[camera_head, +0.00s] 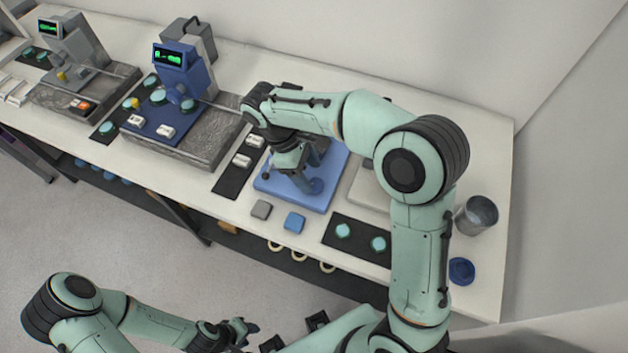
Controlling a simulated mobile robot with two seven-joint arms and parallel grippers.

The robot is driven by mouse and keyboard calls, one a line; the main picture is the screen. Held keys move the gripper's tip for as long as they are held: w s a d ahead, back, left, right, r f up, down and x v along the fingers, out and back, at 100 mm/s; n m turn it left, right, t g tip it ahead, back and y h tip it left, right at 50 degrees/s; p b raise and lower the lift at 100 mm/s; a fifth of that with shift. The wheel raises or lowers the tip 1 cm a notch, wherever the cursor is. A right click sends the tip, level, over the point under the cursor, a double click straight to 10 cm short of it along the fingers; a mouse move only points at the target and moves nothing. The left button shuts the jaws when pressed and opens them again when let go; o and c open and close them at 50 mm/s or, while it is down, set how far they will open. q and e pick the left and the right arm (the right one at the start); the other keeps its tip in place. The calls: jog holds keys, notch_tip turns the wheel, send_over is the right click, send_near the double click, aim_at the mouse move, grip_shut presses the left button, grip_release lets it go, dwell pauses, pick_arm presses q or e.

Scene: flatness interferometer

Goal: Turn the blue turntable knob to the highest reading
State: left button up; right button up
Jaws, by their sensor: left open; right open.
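The blue instrument (180,78) stands at the back left of centre on a grey stone slab (195,148), its small display lit green; the reading is too small to make out. A blue-grey round part (189,104) sits at its foot, beside teal discs (158,97); I cannot tell for sure which is the turntable knob. My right gripper (289,163) points down over a blue base plate (318,199) right of the slab, apart from the blue instrument. It is open, and its arm hides part of the plate. My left gripper (240,333) is open, low in front of the bench.
A grey instrument (75,45) with a green display stands further left. A grey block (261,209) and a blue block (294,222) lie near the front edge. A black mat (360,252) holds teal discs. A metal cup (477,215) and blue dish (461,271) are at right.

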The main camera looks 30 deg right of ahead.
aim_at(316, 183)
jog(key=shift+x, duration=1.8)
jog(key=shift+w, duration=0.1)
jog(key=c, duration=1)
